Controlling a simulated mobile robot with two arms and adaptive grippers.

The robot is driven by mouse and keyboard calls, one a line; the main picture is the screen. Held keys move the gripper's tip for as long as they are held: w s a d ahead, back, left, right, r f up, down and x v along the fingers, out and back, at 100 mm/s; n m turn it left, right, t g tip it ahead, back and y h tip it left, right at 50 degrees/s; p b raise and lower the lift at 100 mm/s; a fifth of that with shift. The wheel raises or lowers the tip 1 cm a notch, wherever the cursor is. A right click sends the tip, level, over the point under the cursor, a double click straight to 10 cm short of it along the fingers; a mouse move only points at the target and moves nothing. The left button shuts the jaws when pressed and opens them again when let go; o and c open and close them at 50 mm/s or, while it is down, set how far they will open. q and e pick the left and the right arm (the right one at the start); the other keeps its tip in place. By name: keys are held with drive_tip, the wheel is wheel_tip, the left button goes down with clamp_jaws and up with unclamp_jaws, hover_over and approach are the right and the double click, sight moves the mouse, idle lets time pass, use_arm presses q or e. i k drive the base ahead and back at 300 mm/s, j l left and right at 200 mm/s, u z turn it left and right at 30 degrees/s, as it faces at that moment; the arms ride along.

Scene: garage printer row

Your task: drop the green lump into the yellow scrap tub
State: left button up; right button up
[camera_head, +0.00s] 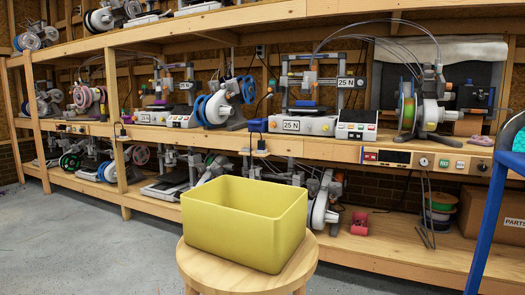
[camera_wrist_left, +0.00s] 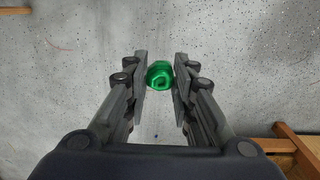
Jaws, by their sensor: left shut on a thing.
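The green lump (camera_wrist_left: 160,75) is between the two fingers of my left gripper (camera_wrist_left: 160,78) in the left wrist view, held above the grey floor. The fingers are shut on it. The yellow scrap tub (camera_head: 226,238) stands upright on a round wooden stool in the head view, near the bottom middle. Its open top faces up, and the part of its inside that shows looks empty. Neither gripper shows in the head view, so the lump's place relative to the tub cannot be seen there.
The round wooden stool (camera_head: 302,268) carries the tub. Behind it, wooden shelves (camera_head: 290,147) hold several printers and spools. A blue post (camera_head: 490,222) stands at the right edge. Grey floor (camera_head: 80,240) is clear at the left. Wooden pieces (camera_wrist_left: 296,148) show at the wrist view's lower right.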

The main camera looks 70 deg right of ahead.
sight(268, 259)
drive_tip(key=k+z, duration=0.15)
drive_tip(key=z, duration=1.05)
